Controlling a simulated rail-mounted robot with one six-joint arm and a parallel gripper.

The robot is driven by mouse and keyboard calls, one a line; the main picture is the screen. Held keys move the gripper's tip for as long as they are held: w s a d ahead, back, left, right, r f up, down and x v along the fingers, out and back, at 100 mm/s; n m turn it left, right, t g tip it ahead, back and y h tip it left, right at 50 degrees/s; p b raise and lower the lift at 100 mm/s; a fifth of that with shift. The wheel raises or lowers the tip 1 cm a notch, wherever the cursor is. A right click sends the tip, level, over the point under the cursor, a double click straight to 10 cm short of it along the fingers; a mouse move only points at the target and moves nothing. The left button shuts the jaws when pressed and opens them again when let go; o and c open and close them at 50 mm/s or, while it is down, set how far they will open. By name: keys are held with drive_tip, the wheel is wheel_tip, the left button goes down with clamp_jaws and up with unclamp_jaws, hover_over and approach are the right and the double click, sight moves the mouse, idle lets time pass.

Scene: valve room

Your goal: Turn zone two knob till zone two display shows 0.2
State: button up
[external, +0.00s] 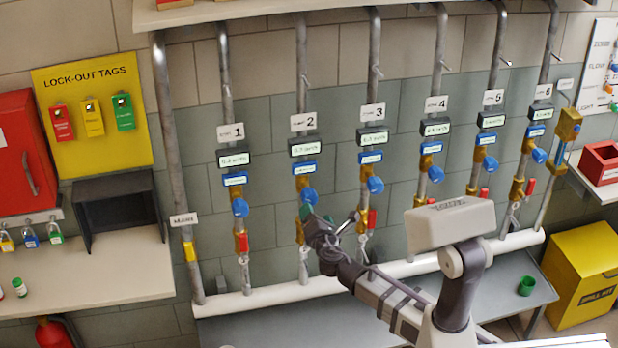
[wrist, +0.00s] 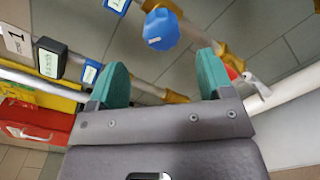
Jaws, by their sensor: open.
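The zone two knob (external: 309,196) is blue and sits on the second numbered pipe, below a blue tag (external: 304,168). The zone two display (external: 305,147) is a dark box with a pale screen above that tag; its digits are too small to read surely. My gripper (external: 308,216) is just below the knob in the external view. In the wrist view, my gripper (wrist: 158,78) has its two green fingers apart with nothing between them. A blue knob with a white mark (wrist: 160,29), apparently zone two's, lies beyond the fingertips, apart from them.
Zone one (external: 240,207) and zone three (external: 375,185) knobs stand on the neighbouring pipes, close on either side. Red levers (external: 241,242) and brass fittings sit below. A white horizontal pipe (external: 270,297) runs along the bottom, above a grey bench.

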sight(308, 193)
drive_tip(key=x, duration=1)
drive_tip(key=shift+w, duration=0.2)
drive_tip(key=shift+c, duration=0.4)
drive_tip(key=c, duration=0.8)
drive_tip(key=m, duration=0.4)
drive_tip(key=shift+d, duration=0.1)
drive_tip(key=shift+c, duration=0.2)
